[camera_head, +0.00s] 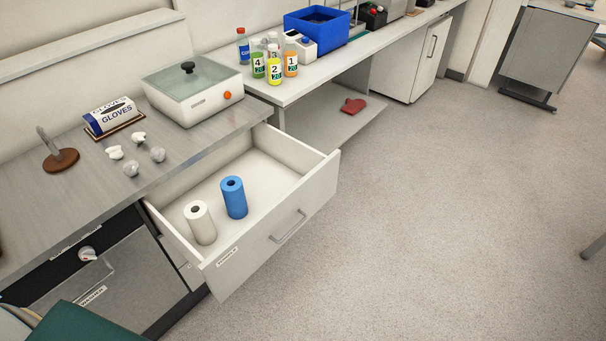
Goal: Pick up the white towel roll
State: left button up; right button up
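The white towel roll (202,224) stands upright in an open white drawer (270,195), near the drawer's left front corner. A blue roll (234,198) stands upright in the same drawer, just right of the white one and a little farther back, with a small gap between them. Neither of my grippers shows in the head view.
The drawer juts out from under the grey counter (60,215). On the counter are a glove box (112,116), a glass-lidded white device (195,90) and small knobs. Numbered bottles (274,68) and a blue bin (317,27) stand farther back. The floor at right is clear.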

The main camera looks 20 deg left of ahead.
aim_at(198, 215)
jog(key=l+u, duration=0.1)
jog(key=u, duration=1.15)
jog(key=k+j, duration=0.05)
jog(key=j, duration=0.05)
